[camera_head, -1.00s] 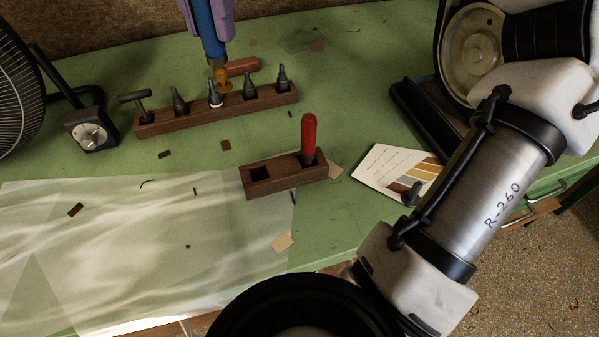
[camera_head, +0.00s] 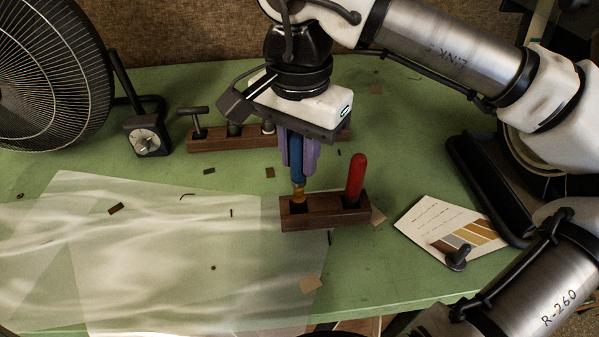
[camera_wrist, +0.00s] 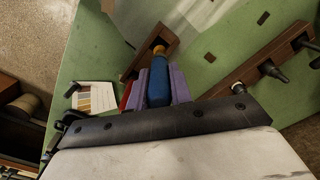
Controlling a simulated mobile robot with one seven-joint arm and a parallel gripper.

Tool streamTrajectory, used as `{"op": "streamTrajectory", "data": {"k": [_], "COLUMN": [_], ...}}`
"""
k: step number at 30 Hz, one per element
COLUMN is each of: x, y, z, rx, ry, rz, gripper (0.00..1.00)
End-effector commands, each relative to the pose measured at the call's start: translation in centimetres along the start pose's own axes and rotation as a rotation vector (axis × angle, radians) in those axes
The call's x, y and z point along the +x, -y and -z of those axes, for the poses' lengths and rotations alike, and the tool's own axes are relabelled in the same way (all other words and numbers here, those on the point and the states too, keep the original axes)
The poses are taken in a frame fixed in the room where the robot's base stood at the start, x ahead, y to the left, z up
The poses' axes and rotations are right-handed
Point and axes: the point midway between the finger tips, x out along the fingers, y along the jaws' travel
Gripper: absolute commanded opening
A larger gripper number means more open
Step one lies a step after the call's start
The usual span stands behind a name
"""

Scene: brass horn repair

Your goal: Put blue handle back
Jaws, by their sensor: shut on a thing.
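My gripper (camera_head: 299,150) has purple fingers shut on the blue handle (camera_head: 296,163), which hangs upright with its brass end down. The brass end is at or just above the left hole of the small wooden block (camera_head: 325,220); I cannot tell whether it has entered. A red handle (camera_head: 356,178) stands in the block's right hole. In the wrist view the blue handle (camera_wrist: 158,82) lies between the purple fingers, its brass end over the block (camera_wrist: 150,50). The red handle (camera_wrist: 127,95) shows only partly there.
A longer wooden rack (camera_head: 225,143) with several dark tools stands behind, partly hidden by my arm. A fan (camera_head: 50,75) and a dial box (camera_head: 147,137) are at the left. A colour card (camera_head: 450,228) lies at the right. A translucent sheet (camera_head: 160,260) covers the front left.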

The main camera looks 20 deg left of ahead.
Motion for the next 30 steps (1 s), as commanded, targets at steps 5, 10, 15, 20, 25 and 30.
{"op": "streamTrajectory", "data": {"k": [5,10,15,20,25,30], "x": [1.6,4.1,4.4,4.6,4.7,4.7], "y": [-0.1,0.0,0.0,0.0,0.0,0.0], "z": [0.0,0.0,0.0,0.0,0.0,0.0], "rx": [-0.001,0.000,0.000,0.000,0.000,0.000], "ry": [0.001,0.001,-0.001,0.000,0.000,0.000], "rz": [-0.001,-0.001,0.000,0.000,0.000,0.000], "gripper": [0.00,0.00,0.00,0.00,0.33,0.43]}}
